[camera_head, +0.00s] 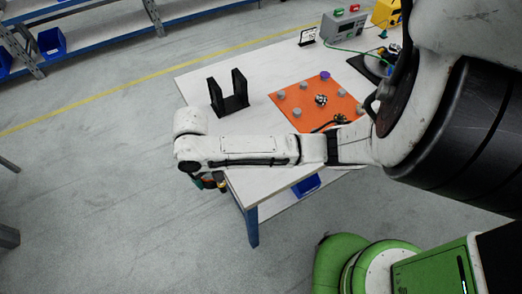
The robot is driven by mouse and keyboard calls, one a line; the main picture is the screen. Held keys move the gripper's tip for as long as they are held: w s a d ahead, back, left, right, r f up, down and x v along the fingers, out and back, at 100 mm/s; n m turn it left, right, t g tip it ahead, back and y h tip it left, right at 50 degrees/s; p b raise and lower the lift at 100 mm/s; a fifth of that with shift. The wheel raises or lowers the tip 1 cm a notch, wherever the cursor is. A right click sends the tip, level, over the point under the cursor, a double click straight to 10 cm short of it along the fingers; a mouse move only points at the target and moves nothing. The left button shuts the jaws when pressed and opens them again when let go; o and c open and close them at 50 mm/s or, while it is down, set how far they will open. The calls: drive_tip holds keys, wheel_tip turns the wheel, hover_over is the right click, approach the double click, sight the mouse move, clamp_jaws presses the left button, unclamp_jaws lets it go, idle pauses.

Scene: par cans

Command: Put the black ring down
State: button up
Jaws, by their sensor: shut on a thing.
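My white arm reaches left across the front edge of the white table (262,72). My gripper (208,182) hangs under the wrist, at the table's front left corner, and is mostly hidden by the arm. Small teal, orange and dark parts show there. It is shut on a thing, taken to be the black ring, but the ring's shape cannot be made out. I cannot tell whether it is over the table or beyond its edge.
A black U-shaped stand (233,103) stands on the table behind my wrist. An orange mat (291,108) holds several grey cylinders, a purple piece and a metallic part. A grey box (343,25) with a green cable stands at the back. Bare tabletop lies around the stand.

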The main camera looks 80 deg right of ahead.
drive_tip(key=s+d+r+m+p, duration=0.1)
drive_tip(key=s+d+r+m, duration=0.3)
drive_tip(key=s, duration=0.5)
drive_tip(key=s+d+r+m, duration=0.1)
drive_tip(key=s+d+m, duration=0.35)
drive_tip(key=s, duration=0.35)
drive_tip(key=s+d+r+m+p, duration=0.1)
drive_tip(key=s+d+r+m, duration=0.3)
drive_tip(key=s, duration=0.5)
drive_tip(key=w+d+f, duration=0.1)
drive_tip(key=w+f, duration=0.2)
drive_tip(key=w, duration=0.1)
drive_tip(key=w+d+f+p, duration=0.1)
drive_tip(key=w+f, duration=0.3)
drive_tip(key=w+d+f, duration=0.1)
drive_tip(key=w+f, duration=0.3)
drive_tip(key=w, duration=0.1)
drive_tip(key=shift+d+p, duration=0.15)
drive_tip(key=shift+p, duration=0.2)
drive_tip(key=shift+w+f, duration=0.2)
drive_tip(key=shift+f+p, duration=0.35)
drive_tip(key=shift+f, duration=1.15)
drive_tip(key=shift+f, duration=0.1)
